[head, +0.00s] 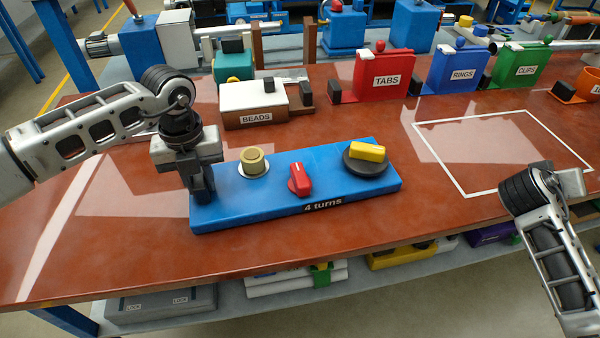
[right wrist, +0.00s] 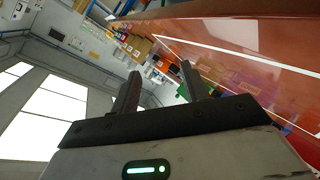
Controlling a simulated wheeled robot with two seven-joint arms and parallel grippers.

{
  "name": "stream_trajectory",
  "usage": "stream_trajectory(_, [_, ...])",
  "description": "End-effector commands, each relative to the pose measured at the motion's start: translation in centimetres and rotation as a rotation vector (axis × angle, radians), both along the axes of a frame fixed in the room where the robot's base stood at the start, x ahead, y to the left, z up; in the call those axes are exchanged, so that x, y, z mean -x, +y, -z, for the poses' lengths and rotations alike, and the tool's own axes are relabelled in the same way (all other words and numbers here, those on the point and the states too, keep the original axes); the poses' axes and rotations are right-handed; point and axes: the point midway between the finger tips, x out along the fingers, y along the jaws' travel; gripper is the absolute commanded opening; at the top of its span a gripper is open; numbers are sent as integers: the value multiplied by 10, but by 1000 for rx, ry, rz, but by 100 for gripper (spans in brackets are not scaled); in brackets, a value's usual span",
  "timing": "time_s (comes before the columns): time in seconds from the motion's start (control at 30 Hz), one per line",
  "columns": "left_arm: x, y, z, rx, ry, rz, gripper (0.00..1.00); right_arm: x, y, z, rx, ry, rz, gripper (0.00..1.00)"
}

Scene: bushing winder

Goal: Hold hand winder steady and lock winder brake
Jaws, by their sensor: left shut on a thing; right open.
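The hand winder is a blue base (head: 235,212) labelled "4 turns" on the brown table. It carries a brass bushing (head: 253,160) on a white disc at the left, a red lever (head: 298,180) in the middle, and a yellow grip (head: 367,153) on a black disc at the right. My left gripper (head: 202,195) points down and is shut on the left end of the base; its fingers partly hide that end. My right gripper (right wrist: 162,82) is open and empty in the right wrist view, away from the winder at the table's right front edge.
A BEADS box (head: 254,105) stands behind the winder. Red TABS (head: 384,75), blue RINGS (head: 459,68) and green CLIPS (head: 521,67) bins line the back. A white-outlined area (head: 505,150) at the right is empty. A shelf (head: 350,280) with bins is below the table.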

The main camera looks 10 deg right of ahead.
Motion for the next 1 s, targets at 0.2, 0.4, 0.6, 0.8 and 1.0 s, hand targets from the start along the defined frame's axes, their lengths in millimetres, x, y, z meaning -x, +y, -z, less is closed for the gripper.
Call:
stream_trajectory(0.2, [0,0,0,1,-1,0,0,-63,98,-6,161,349,-448,45])
stream_trajectory(0.4, [0,0,0,1,-1,0,0,-97,212,-15,480,713,-910,45])
stream_trajectory(0.6, [0,0,0,1,-1,0,0,-96,321,-22,942,1029,-1289,45])
stream_trajectory(0.8, [0,0,0,1,-1,0,0,-68,406,-25,1476,1264,-1515,45])
stream_trajectory(1.0, [0,0,0,1,-1,0,0,-41,449,-24,1858,1380,-1579,45])
